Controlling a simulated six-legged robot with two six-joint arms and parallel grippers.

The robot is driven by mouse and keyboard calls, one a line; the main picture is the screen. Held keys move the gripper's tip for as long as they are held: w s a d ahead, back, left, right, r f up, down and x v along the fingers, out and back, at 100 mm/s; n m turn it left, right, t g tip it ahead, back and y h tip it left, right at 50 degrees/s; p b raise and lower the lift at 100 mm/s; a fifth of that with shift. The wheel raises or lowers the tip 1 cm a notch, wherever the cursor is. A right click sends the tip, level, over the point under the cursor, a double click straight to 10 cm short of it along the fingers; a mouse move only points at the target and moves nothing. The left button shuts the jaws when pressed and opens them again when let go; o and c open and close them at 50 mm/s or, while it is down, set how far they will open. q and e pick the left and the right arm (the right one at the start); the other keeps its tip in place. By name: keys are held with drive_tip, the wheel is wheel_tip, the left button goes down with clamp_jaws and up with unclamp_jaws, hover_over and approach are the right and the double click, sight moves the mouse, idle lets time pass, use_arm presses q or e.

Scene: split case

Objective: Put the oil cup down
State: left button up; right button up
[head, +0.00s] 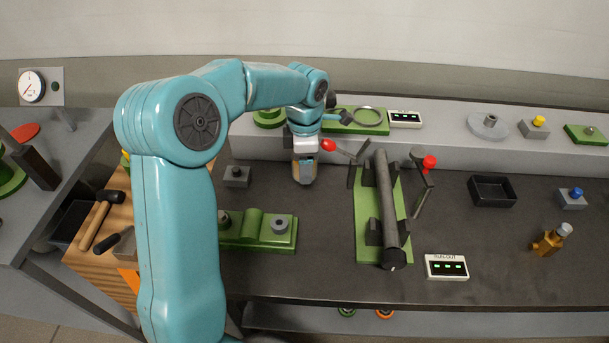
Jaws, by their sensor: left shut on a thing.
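My left gripper (305,172) reaches over the middle of the dark bench, pointing down, and is shut on the oil cup. Only a little of the cup shows between the fingers, grey and tan; the rest is hidden by the gripper. The gripper is left of the green cradle with the dark shaft, and behind the green block (262,243). I cannot tell whether the cup touches the bench top. A similar amber and brass piece with a grey cap (548,240) is on the bench at the right. My right gripper is not in view.
The green cradle (402,250) holds a long shaft (387,205). Red-knobbed levers (429,162) stand close by. A black tray (492,191), a run-out box (446,266) and a small grey block (236,176) are on the bench. Bare bench lies between tray and run-out box.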

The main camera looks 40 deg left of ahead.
use_arm(q)
drive_tip(key=shift+f, duration=2.15)
drive_tip(key=shift+s, duration=0.1)
drive_tip(key=o, duration=1.1)
drive_tip(key=shift+f, duration=0.15)
wheel_tip(320, 180, up, 12)
drive_tip(key=shift+r, duration=0.2)
